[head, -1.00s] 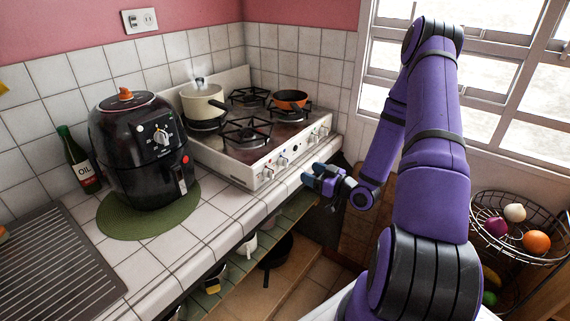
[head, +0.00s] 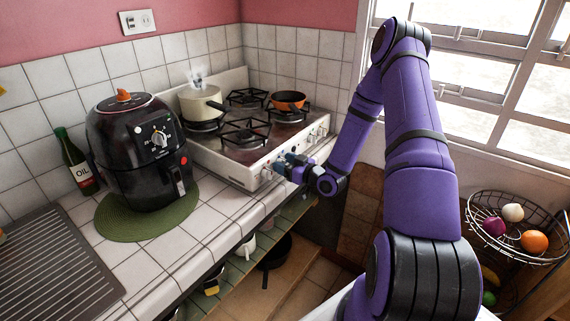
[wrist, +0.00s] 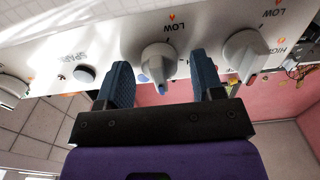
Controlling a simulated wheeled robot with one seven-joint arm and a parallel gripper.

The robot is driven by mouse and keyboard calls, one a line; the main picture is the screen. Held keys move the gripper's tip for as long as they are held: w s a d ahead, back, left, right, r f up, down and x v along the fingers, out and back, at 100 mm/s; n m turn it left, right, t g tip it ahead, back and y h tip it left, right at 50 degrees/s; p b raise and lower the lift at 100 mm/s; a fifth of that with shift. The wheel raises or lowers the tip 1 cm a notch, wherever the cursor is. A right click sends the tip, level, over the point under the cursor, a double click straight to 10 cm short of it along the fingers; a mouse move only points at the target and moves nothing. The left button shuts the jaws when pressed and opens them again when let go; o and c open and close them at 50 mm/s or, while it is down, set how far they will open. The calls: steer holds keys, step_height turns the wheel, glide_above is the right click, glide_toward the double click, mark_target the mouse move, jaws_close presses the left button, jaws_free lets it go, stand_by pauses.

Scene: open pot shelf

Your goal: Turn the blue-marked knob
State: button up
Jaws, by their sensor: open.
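In the wrist view the blue-marked knob (wrist: 158,58) is a pale grey knob on the stove's white front panel, below an upside-down LOW label. Its blue mark is at the end of its grip, pointing down in that picture. My gripper (wrist: 163,72) is open, with one blue finger on each side of the knob and a gap on both sides. In the head view my gripper (head: 287,166) is at the front panel of the stove (head: 240,178). It covers part of the knob row there, and I cannot make out the blue mark.
A red-marked knob (wrist: 245,52) is close beside my right-hand finger in the wrist view. A round SPARK button (wrist: 84,74) is on the other side. A cream pot (head: 202,102) and an orange pan (head: 289,100) stand on the burners. A black air fryer (head: 140,150) stands left of the stove.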

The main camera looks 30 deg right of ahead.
steer(key=shift+c, duration=0.2)
steer(key=c, duration=0.8)
steer(key=shift+n, duration=1.8)
steer(key=shift+c, duration=0.2)
steer(key=o, duration=0.9)
steer(key=shift+s, duration=0.1)
steer(key=v, duration=1)
steer(key=shift+s+d, duration=0.1)
steer(key=shift+s, duration=0.25)
jaws_close()
